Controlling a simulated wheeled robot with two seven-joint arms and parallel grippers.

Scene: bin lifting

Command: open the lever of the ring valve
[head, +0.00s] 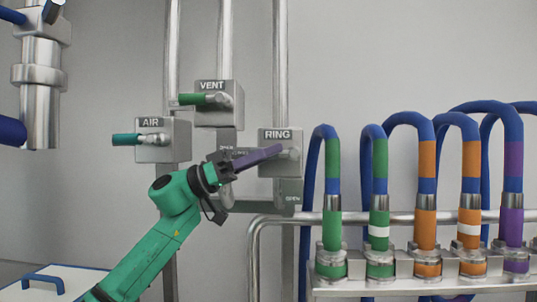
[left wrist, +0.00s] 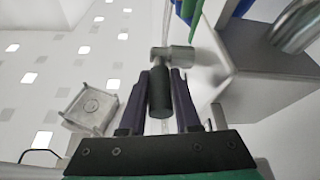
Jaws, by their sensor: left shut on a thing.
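The ring valve is a grey box (head: 272,136) labelled RING on a vertical pipe, right of and below the VENT box in the head view. My left gripper (head: 278,151) reaches it from the left, its purple fingers in front of the box. In the left wrist view the dark lever (left wrist: 160,92) lies between the two fingers, joined to a pale hub (left wrist: 174,56) just beyond the tips. The gripper is shut on the lever. In the head view the fingers hide most of the lever, which seems to point left. My right gripper is not in view.
The AIR box (head: 174,138) with a teal lever and the VENT box (head: 226,92) with a green lever sit close by, left and above. Coloured hoses (head: 425,170) stand on a rack at the right.

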